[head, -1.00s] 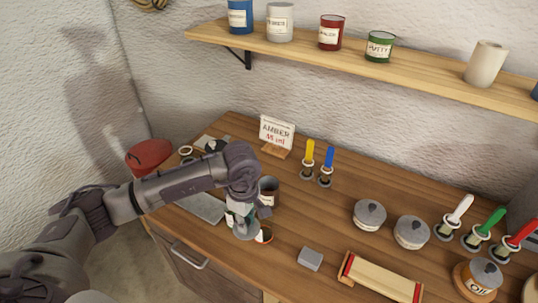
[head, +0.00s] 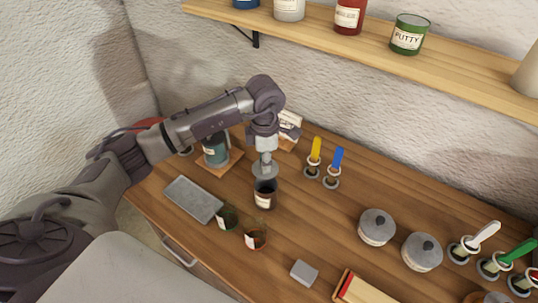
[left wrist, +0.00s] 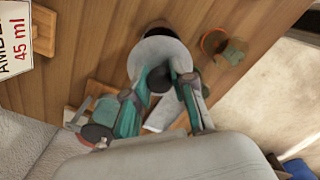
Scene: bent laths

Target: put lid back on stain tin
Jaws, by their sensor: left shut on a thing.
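My left gripper (head: 266,146) is shut on the knob of a grey round lid (head: 266,170). The lid is held above the open mouth of a dark tin (head: 265,195) with a pale label. A gap between lid and tin cannot be judged exactly. In the left wrist view the gripper (left wrist: 162,82) has its teal fingers at the dark knob, and the lid's pale disc (left wrist: 146,56) covers most of the tin. The label on the tin is too small to read. My right gripper is not in view.
Two small cups (head: 227,217) (head: 255,238) and a grey tray (head: 194,199) lie left and in front of the tin. A teal container (head: 215,151) stands on a wooden board behind. Yellow and blue-handled brushes (head: 315,153) and an amber sign (left wrist: 14,38) are nearby.

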